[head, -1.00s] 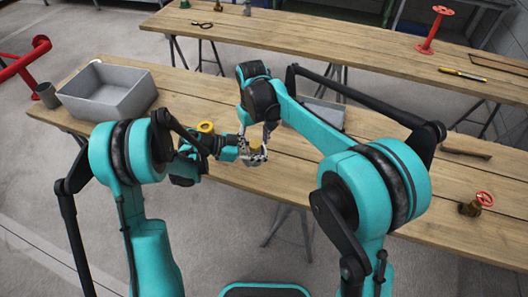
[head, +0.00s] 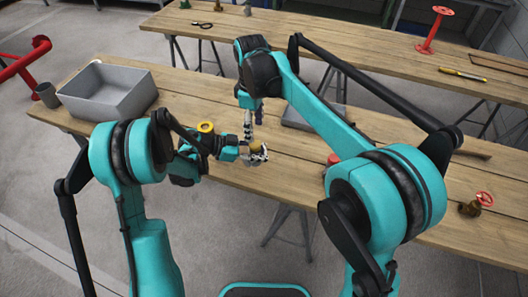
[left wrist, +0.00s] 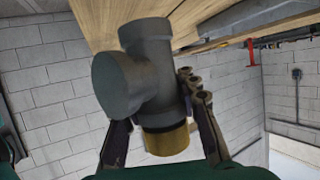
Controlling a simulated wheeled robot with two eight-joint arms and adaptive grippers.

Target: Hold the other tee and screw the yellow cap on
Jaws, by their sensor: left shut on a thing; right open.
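My left gripper (head: 258,156) is shut on a dark grey tee (left wrist: 145,80), low over the near edge of the near table. In the left wrist view its fingers lie on either side of the tee. The yellow cap (left wrist: 166,139) sits at one end of the tee; it also shows on top in the head view (head: 256,147). How far it is threaded I cannot tell. My right gripper (head: 247,130) is open and points down, just above and behind the cap. Another yellow ring (head: 206,127) shows behind my left arm; what it sits on is mostly hidden.
A grey bin (head: 108,97) and a dark cup (head: 47,95) stand at the table's left end. A grey tray (head: 298,117) is partly hidden behind my right arm. A brass valve with red wheel (head: 475,205) stands at right.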

